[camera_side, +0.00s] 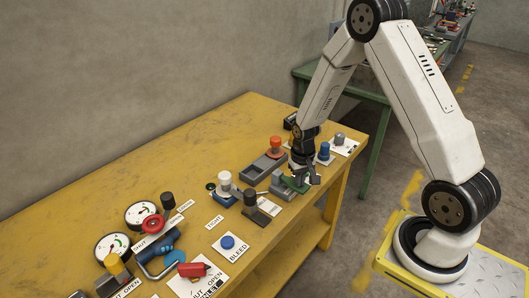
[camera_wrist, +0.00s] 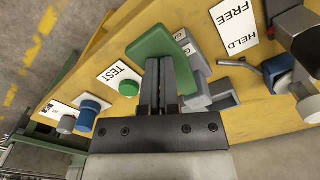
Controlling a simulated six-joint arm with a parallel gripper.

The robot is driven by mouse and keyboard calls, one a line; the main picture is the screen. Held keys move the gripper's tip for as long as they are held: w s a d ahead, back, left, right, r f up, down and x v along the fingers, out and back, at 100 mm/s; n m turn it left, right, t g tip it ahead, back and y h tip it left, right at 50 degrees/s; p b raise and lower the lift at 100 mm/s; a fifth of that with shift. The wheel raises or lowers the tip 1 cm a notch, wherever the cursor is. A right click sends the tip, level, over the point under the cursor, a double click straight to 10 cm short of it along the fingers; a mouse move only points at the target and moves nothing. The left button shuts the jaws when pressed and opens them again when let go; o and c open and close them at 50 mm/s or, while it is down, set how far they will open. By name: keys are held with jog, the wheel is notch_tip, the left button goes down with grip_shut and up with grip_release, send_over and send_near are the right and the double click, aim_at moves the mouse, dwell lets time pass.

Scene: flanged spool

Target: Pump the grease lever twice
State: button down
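A green lever (camera_wrist: 160,42) lies at the fingertips of my gripper (camera_wrist: 162,62) in the wrist view. It bends round to the right of the fingers, beside a grey block (camera_wrist: 196,82). The fingers are close together with only a thin dark gap, and I see nothing held between them. They overlap the lever in this view; I cannot tell whether they touch it. In the side view my gripper (camera_side: 306,177) is low over the green part (camera_side: 294,184) near the bench's right edge, partly hiding it. The small labels beside the lever are only partly readable.
The yellow bench (camera_side: 170,150) carries close neighbours: an orange-knobbed grey block (camera_side: 276,146), blue knob (camera_side: 324,151), white-knobbed unit (camera_side: 225,180) and black-knobbed lever (camera_side: 250,198). A green TEST button (camera_wrist: 129,88) sits left of the fingers. Gauges and valves crowd the near left.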

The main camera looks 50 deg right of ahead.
jog(key=shift+f, duration=0.25)
jog(key=shift+r, duration=4.05)
notch_tip(320, 180, up, 5)
jog(key=shift+f, duration=0.1)
jog(key=shift+f, duration=0.15)
jog(key=shift+f, duration=3.15)
jog(key=shift+f, duration=0.15)
